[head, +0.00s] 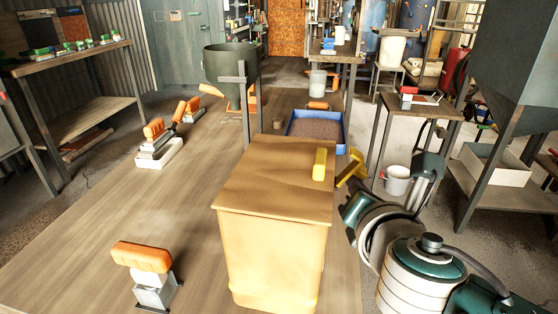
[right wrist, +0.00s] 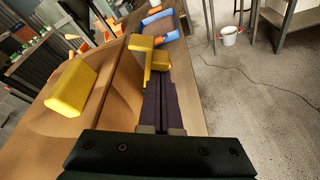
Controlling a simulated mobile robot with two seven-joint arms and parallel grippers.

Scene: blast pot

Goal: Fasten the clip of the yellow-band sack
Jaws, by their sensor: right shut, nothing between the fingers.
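The sack (head: 270,260) stands on the near end of the wooden table, with a yellow-orange body and a flat brown top. A yellow block (head: 319,164) lies on the right part of that top; it also shows in the right wrist view (right wrist: 72,88). A second yellow piece (head: 351,168), stepped in shape, projects at the sack's right edge and shows ahead of my fingers in the right wrist view (right wrist: 152,58). My right gripper (right wrist: 161,85) is shut and empty beside the sack's right side, its fingers pointing toward the stepped piece. Whether they touch it is unclear. My left gripper is not in view.
A blue tray of brown grains (head: 315,128) and a dark green pot on a stand (head: 230,68) are behind the sack. Orange-handled tools (head: 145,260) sit on the table's left. A white bucket (head: 397,180) stands on the floor at right. The table's left front is mostly clear.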

